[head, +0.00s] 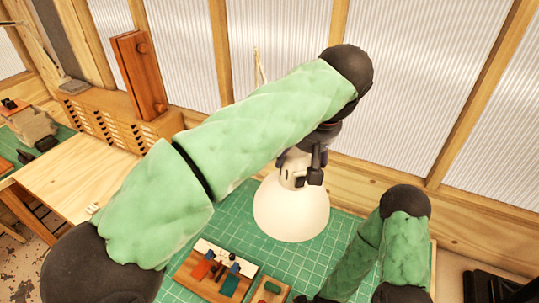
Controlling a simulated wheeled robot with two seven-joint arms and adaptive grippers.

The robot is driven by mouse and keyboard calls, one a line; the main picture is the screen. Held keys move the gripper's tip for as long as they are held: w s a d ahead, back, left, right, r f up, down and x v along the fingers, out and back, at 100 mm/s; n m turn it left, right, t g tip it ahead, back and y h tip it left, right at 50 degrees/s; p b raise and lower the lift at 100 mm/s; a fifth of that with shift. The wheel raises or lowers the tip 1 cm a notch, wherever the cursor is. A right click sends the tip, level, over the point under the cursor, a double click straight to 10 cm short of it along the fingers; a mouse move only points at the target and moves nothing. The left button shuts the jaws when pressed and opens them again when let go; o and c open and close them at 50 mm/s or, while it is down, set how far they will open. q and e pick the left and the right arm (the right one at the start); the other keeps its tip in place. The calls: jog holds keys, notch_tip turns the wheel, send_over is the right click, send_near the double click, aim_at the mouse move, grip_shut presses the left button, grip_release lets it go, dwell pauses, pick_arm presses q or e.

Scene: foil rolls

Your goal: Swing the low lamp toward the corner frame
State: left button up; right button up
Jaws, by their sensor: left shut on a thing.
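The low lamp has a wide white dome shade (290,215) that hangs just above the green cutting mat, in the middle of the head view. My left gripper (305,172) is shut on the lamp's narrow neck, above the shade. My left arm crosses the view from the lower left and hides the lamp's upper support. Pale timber frame posts (340,28) stand between ribbed translucent panels behind the bench; I cannot tell which is the corner frame. My right arm is folded at the lower right, and its gripper is outside the picture.
A wooden tool tray (182,271) with small tools lies on the green mat (330,228), beside a smaller wooden tray (258,296). A slotted wooden rack (112,128) and an upright brown board (138,75) stand at the left. Bare bench top (85,182) lies before the rack.

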pick_arm(q)
jog(key=d, duration=0.2)
jog(key=w+d, duration=0.1)
jog(key=d, duration=0.4)
jog(key=shift+w+r, duration=0.1)
jog(key=shift+w, duration=0.25)
jog(key=shift+r, duration=0.1)
jog(key=o, duration=1.6)
jog(key=shift+w, duration=0.1)
jog(key=v, duration=0.7)
jog(key=shift+d, duration=0.15)
